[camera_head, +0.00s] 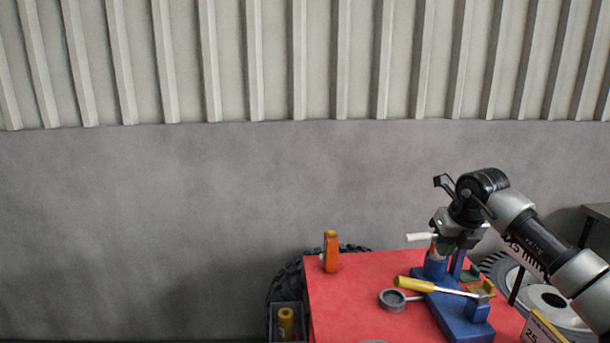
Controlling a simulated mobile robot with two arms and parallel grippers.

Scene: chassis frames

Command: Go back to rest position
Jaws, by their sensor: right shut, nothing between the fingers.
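My right arm comes in from the right. My right gripper (446,245) points down over the blue stand-like tool (459,314) on the red tabletop (352,301). The gripper is shut with nothing between its fingers. Its fingertips are small and partly lost against the blue tool, so I cannot tell whether they touch it. A short white bar (422,237) shows just left of the gripper; I cannot tell what it belongs to. My left gripper is not in view.
A yellow-handled tool (415,284) and a grey ring (392,300) lie by the blue tool. An orange object (331,252) stands at the table's back left. A dark tyre (288,287) is behind the table, a wheel (545,297) to its right. Open space lies left.

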